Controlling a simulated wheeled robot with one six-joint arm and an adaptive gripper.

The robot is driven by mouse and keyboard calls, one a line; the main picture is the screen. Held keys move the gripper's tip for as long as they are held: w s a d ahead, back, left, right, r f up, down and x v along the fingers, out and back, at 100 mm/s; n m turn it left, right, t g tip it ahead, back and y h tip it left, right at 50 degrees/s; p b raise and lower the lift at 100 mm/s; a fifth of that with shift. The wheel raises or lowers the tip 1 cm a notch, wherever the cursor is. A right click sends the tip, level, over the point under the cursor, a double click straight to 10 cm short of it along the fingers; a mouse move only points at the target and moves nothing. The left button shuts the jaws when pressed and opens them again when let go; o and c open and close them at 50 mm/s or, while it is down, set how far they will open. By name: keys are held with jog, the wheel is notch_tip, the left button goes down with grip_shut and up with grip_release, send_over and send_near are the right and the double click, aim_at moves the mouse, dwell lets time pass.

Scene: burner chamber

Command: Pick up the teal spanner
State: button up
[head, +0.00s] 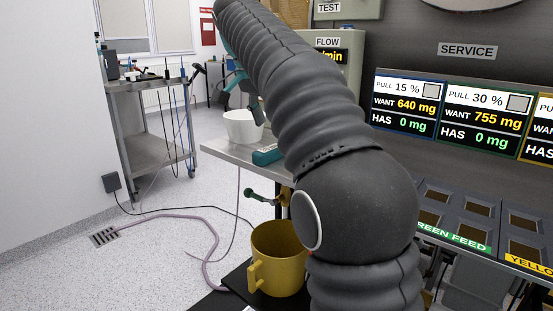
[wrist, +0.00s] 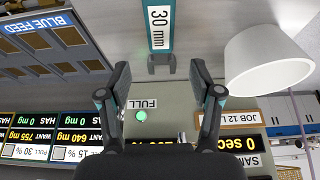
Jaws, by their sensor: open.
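The teal spanner (wrist: 158,30) carries a "30 mm" label and ends in a grey open jaw (wrist: 160,64). It lies on the grey bench top at the top middle of the wrist view. In the head view, part of the teal spanner (head: 267,157) shows on the bench beside my arm; the rest is hidden. My gripper (wrist: 161,78) is open and empty, its two dark fingers apart. In the wrist view the spanner's jaw end lies in line with the gap between the fingertips. In the head view my gripper (head: 245,92) hangs above the bench, partly behind my arm.
A white cup (head: 243,126) stands on the bench (head: 222,152) close to the spanner; it also shows in the wrist view (wrist: 267,62). A yellow mug (head: 281,262) stands lower in front. Feed bins (head: 480,215) line the right. A cart (head: 150,115) stands at the left.

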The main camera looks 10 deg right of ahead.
jog(key=shift+b+x, duration=0.9)
jog(key=shift+x, duration=2.15)
jog(key=shift+s+a, duration=0.1)
jog(key=shift+a, duration=0.15)
grip_shut()
